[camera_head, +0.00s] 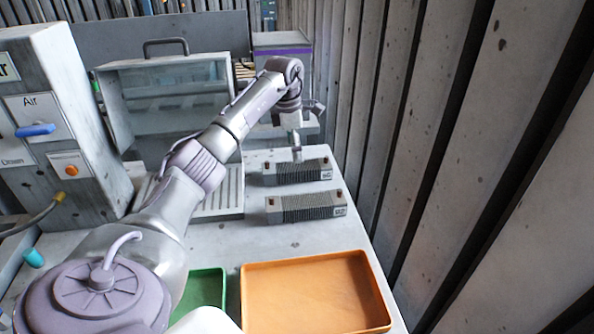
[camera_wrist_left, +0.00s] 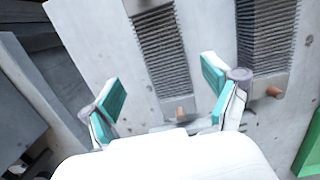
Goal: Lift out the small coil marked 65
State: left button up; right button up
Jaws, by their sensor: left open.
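Two small grey ribbed coils lie on the table in the head view. The far coil (camera_head: 297,174) has an end label I cannot read surely. The near coil (camera_head: 305,207) has a label that looks like 62. In the left wrist view, the far coil (camera_wrist_left: 160,50) lies on the left and the near coil (camera_wrist_left: 266,38) on the right. My left gripper (camera_head: 297,152) is at the far coil in the head view. In the left wrist view its teal-padded fingers (camera_wrist_left: 162,90) are open, with the far coil showing between them. My right gripper is not in view.
An orange tray (camera_head: 312,292) and a green tray (camera_head: 205,290) stand at the near side. A slatted grey rack (camera_head: 225,190) is left of the coils. A control box (camera_head: 50,120) stands at the left, and a ribbed wall (camera_head: 450,150) runs along the right.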

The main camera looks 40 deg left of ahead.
aim_at(297, 165)
pick_arm(q)
jog(key=shift+w+f, duration=0.1)
jog(key=shift+f, duration=0.5)
jog(key=f, duration=0.3)
jog(key=f+p, duration=0.1)
jog(key=shift+d+f, duration=0.15)
jog(key=shift+d, duration=0.25)
jog(key=shift+f, duration=0.3)
jog(key=c, duration=0.4)
jog(key=shift+r, duration=0.1)
jog(key=c, duration=1.2)
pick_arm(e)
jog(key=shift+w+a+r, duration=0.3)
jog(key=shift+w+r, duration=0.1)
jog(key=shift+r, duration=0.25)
pick_arm(q)
jog(key=shift+c, duration=0.2)
